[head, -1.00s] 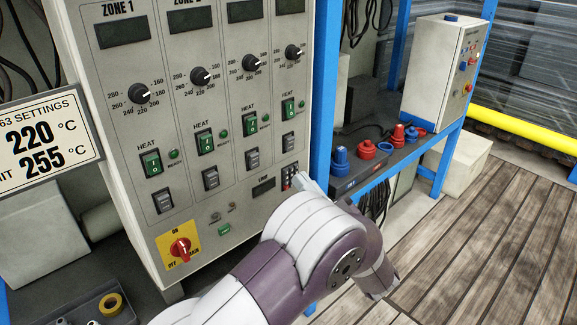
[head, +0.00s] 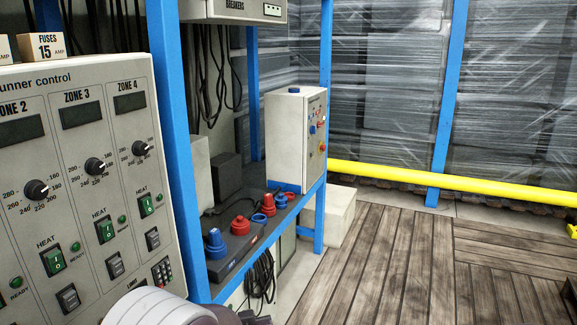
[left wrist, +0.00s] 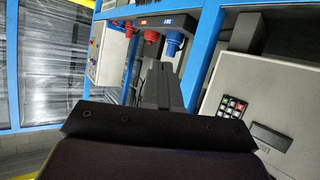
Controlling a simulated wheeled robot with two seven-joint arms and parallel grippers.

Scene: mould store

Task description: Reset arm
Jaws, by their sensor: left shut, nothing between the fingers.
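My left gripper (left wrist: 154,75) shows in the left wrist view as dark, closed fingers reaching up from its black body, with nothing between them. They point towards the blue frame and the coloured sockets. In the head view only a white and purple part of my arm shows at the bottom edge, in front of the lower part of the runner control cabinet (head: 75,150); the gripper's fingers cannot be made out there. The cabinet's keypad (left wrist: 233,106) is to the right of the gripper in the left wrist view, apart from it. My right gripper is not in view.
A blue post (head: 172,120) stands beside the cabinet. A shelf holds red and blue sockets (head: 240,224) and a grey switch box (head: 296,135). Cables (head: 261,276) hang below. A yellow rail (head: 450,182) runs before wrapped stacks. The plank floor (head: 400,265) is mostly clear.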

